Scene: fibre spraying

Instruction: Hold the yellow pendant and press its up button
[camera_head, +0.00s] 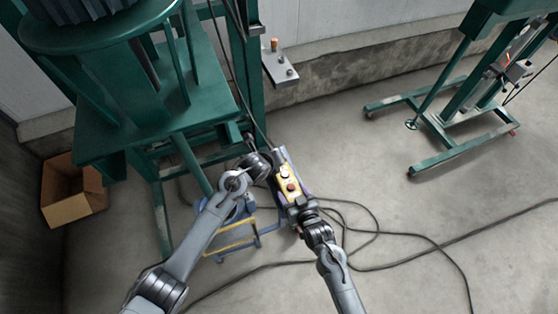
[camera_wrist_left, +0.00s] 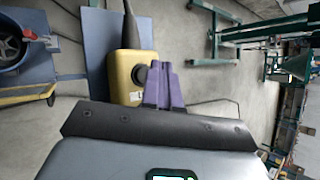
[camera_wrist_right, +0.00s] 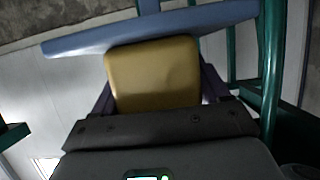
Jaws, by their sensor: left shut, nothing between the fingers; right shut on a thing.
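The yellow pendant (camera_head: 285,178) is in the middle of the head view, with a pale button and a red button on its face. My right gripper (camera_head: 296,200) is shut on its lower end. In the right wrist view the yellow body (camera_wrist_right: 155,75) fills the space between the purple fingers. My left gripper (camera_head: 272,165) is shut and empty at the pendant's upper part. In the left wrist view its closed purple fingertips (camera_wrist_left: 158,68) are beside a dark round button (camera_wrist_left: 139,74) on the pendant. I cannot tell whether they touch it.
A large green machine (camera_head: 120,100) stands at the left, close to my left arm. A cardboard box (camera_head: 72,195) is on the floor beside it. A blue cart with a yellow bar (camera_head: 232,245) is below. Black cables (camera_head: 400,237) cross the floor. A green stand (camera_head: 450,120) is at the right.

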